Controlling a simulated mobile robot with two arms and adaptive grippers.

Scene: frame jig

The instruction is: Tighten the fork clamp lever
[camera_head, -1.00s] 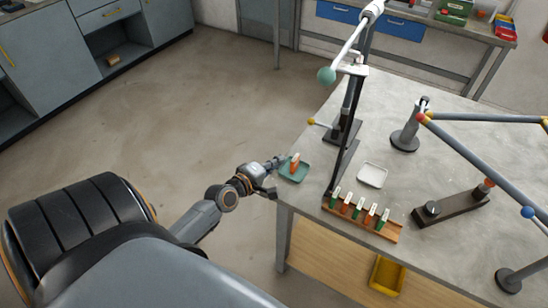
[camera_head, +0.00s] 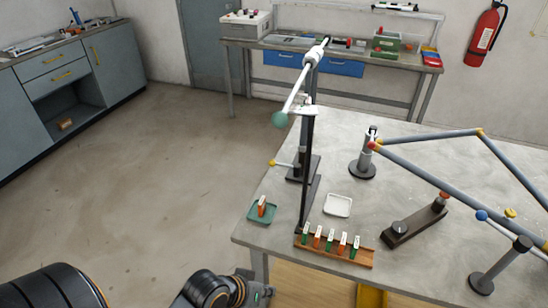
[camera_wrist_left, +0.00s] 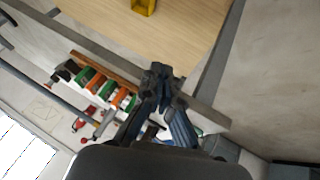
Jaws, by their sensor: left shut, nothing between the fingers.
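A dark upright post (camera_head: 308,160) stands on the table on a black base. A thin lever with a yellow knob (camera_head: 273,162) sticks out to the left near its base. A white rod with a teal ball (camera_head: 279,119) slants off the post's top. I cannot tell for certain which of these is the fork clamp lever. My left gripper (camera_head: 262,293) is low in the head view, below the table's near left corner and apart from both. Its fingers (camera_wrist_left: 160,82) are shut and empty in the left wrist view. My right gripper is not in view.
A green tray (camera_head: 268,219) with an orange-and-white piece sits near the table's left edge. A white tray (camera_head: 338,206) and an orange rack (camera_head: 361,257) with several coloured pieces are beside the post. Grey frame tubes (camera_head: 430,178) fill the right. Floor left of the table is clear.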

